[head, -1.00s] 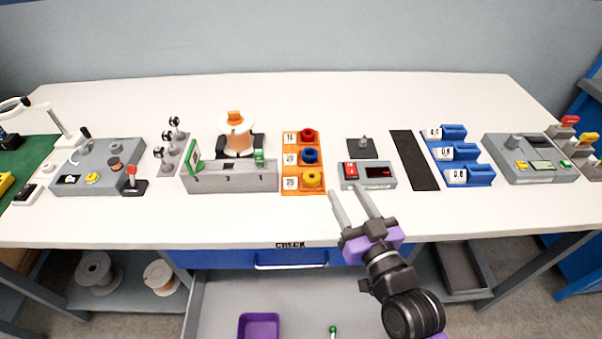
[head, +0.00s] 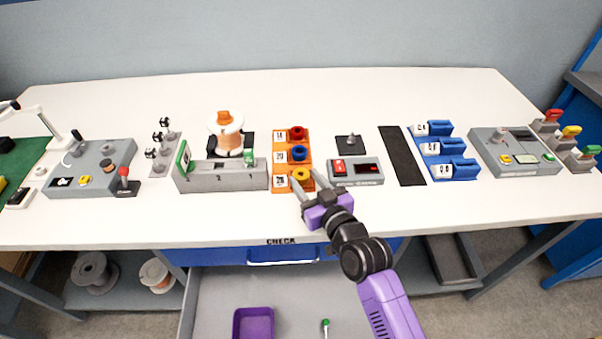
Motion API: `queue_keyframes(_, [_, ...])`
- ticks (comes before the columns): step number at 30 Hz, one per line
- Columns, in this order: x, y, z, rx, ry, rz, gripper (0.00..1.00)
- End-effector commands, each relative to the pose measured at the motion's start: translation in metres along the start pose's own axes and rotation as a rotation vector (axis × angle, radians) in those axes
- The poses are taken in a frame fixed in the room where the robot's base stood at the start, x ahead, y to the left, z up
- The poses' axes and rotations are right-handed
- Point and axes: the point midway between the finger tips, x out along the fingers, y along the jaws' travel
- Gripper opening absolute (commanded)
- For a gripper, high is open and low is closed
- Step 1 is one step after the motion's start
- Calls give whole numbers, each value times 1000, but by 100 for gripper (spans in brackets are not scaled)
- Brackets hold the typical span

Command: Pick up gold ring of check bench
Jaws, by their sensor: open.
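The gold ring (head: 301,174) sits at the front of an orange board (head: 279,157) on the white bench (head: 225,220). A blue ring (head: 298,153) and a red ring (head: 297,133) sit behind it on the same board. Number labels stand to the left of the rings. My gripper (head: 307,181) is open, with its two fingertips on either side of the gold ring in the head view. I cannot tell their height or whether they touch the ring. A "CHECK" label (head: 281,241) is on the bench's front edge.
A grey box with a red button and display (head: 355,171) stands close right. Below, an open drawer holds a purple tray (head: 253,323). The bench's front strip is clear.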

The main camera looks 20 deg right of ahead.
Motion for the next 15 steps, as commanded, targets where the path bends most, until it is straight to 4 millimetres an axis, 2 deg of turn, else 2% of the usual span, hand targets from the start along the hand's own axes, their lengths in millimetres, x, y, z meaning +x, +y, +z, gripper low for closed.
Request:
queue_keyframes(3, [8,0,0,0,0,0,44])
queue_keyframes(10, [8,0,1,0,0,0,44])
queue_keyframes(15, [8,0,1,0,0,0,10])
